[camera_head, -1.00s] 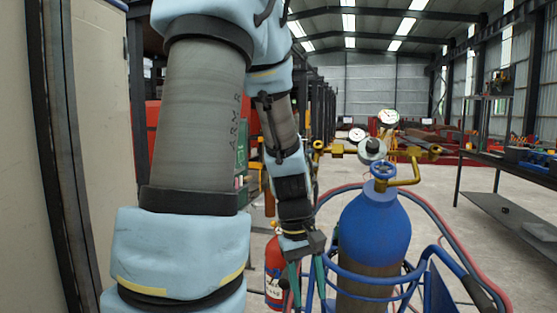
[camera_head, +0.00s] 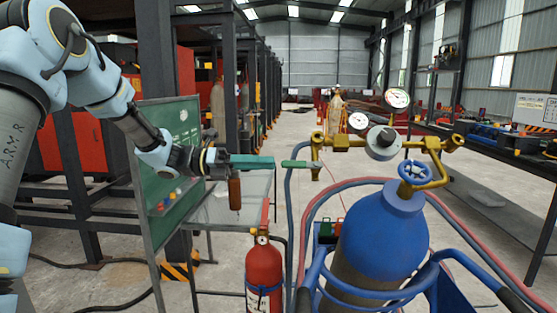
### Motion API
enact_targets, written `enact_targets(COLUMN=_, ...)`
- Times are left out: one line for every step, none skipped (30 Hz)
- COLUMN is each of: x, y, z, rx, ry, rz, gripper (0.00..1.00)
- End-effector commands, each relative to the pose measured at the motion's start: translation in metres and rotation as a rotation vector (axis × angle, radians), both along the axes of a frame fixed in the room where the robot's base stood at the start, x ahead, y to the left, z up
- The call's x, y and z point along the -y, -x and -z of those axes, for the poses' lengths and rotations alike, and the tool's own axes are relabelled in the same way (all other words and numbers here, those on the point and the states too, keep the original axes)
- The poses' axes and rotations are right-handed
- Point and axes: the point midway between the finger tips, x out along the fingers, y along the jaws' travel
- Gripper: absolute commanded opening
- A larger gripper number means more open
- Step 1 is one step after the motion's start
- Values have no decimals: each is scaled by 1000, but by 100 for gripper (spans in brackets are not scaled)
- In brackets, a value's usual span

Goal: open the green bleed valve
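The green bleed valve lever (camera_head: 298,163) lies roughly level at the left end of the brass regulator pipework (camera_head: 345,142), above the blue gas cylinder (camera_head: 385,238). My gripper (camera_head: 274,163) has teal fingers pointing right at about the lever's height. Its fingertips are just left of the lever's free end, with a small gap in the picture. The fingers are seen side-on and overlap, so their opening is hidden. Whether they are level with the lever in depth cannot be told. A blue handwheel (camera_head: 415,174) sits on top of the cylinder.
Two gauges (camera_head: 397,99) stand above the pipework. A red fire extinguisher (camera_head: 263,272) is below my gripper. Red and blue hoses (camera_head: 318,205) loop around the cylinder. A green board (camera_head: 168,160) stands behind my arm. A dark workbench (camera_head: 480,185) is at the right.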

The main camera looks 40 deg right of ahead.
Motion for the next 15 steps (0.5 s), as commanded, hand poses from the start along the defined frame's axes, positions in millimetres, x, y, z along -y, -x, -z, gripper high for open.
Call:
enact_targets(x=4, y=4, z=-1, rx=-1, ry=0, rz=4, gripper=24)
enact_targets(x=7, y=7, z=-1, rx=-1, ry=-1, rz=3, gripper=24)
enact_targets(x=11, y=11, z=-2, rx=-1, ry=-1, rz=4, gripper=24)
enact_targets(x=15, y=14, z=-2, rx=-1, ry=0, rz=5, gripper=24)
enact_targets(x=19, y=18, z=-2, rx=-1, ry=-1, rz=4, gripper=24)
enact_targets(x=25, y=22, z=-2, rx=0, ry=-2, rz=4, gripper=24)
enact_targets(x=30, y=26, z=-2, rx=0, ry=-2, rz=6, gripper=24)
enact_targets(x=34, y=30, z=-2, rx=0, ry=-1, rz=5, gripper=24)
enact_targets(x=40, y=35, z=-2, rx=0, ry=-2, rz=4, gripper=24)
enact_targets(x=44, y=39, z=-2, rx=2, ry=-2, rz=5, gripper=24)
enact_targets(x=49, y=42, z=-2, rx=2, ry=-2, rz=5, gripper=24)
enact_targets(x=54, y=46, z=-2, rx=2, ry=-2, rz=3, gripper=24)
enact_targets(x=58, y=49, z=-2, rx=2, ry=-2, rz=4, gripper=24)
enact_targets(x=61, y=52, z=-2, rx=2, ry=-2, rz=4, gripper=24)
enact_targets(x=65, y=55, z=-1, rx=3, ry=-2, rz=4, gripper=24)
